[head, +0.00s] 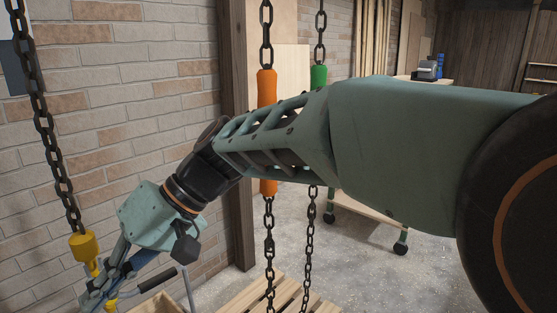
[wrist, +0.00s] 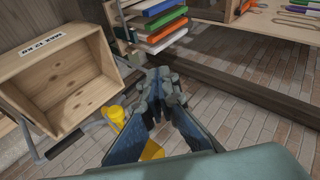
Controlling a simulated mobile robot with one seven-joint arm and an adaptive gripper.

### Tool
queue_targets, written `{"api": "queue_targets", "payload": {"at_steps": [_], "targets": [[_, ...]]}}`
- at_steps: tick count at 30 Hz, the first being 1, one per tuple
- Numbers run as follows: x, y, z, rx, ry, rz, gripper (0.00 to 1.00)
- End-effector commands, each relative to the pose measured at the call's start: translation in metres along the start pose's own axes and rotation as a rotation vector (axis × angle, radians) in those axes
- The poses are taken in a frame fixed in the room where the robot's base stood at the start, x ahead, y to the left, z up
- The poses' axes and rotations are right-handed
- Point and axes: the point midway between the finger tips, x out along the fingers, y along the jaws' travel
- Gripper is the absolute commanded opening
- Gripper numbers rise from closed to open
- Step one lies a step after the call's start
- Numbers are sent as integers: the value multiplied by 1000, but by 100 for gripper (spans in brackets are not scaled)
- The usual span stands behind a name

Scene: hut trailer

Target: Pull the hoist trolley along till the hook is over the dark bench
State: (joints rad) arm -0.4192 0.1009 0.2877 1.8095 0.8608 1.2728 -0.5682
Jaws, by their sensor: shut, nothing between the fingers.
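The yellow hook block (head: 84,246) hangs on a dark chain (head: 45,125) at the left of the head view. In the wrist view, yellow parts of the hook (wrist: 152,150) show beside and partly behind my fingers. My gripper (head: 93,295) is low at the left, close by the hook; its fingers (wrist: 162,85) are shut with nothing between them. I cannot tell whether they touch the hook. An orange grip (head: 267,88) and a green grip (head: 319,77) are on two hanging chains, the orange one partly hidden behind my arm. The hoist trolley is out of view, and I cannot identify the dark bench.
A wooden box (wrist: 25,62) with a weight label and a bar handle is left of my fingers in the wrist view. Coloured boards or books (wrist: 165,20) are stacked beyond. A pallet (head: 215,300) lies below the chains. A wheeled cart (head: 365,213) stands behind my arm.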

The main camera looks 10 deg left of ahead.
Motion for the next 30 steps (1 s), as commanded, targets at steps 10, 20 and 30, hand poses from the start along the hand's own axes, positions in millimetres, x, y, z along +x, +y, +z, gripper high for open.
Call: {"api": "queue_targets", "payload": {"at_steps": [10,20,30], "targets": [[-38,11,78,-530,-576,370,0],[-140,17,58,-1025,-1116,713,0],[-208,-11,-1,-1304,-1450,961,0]]}}
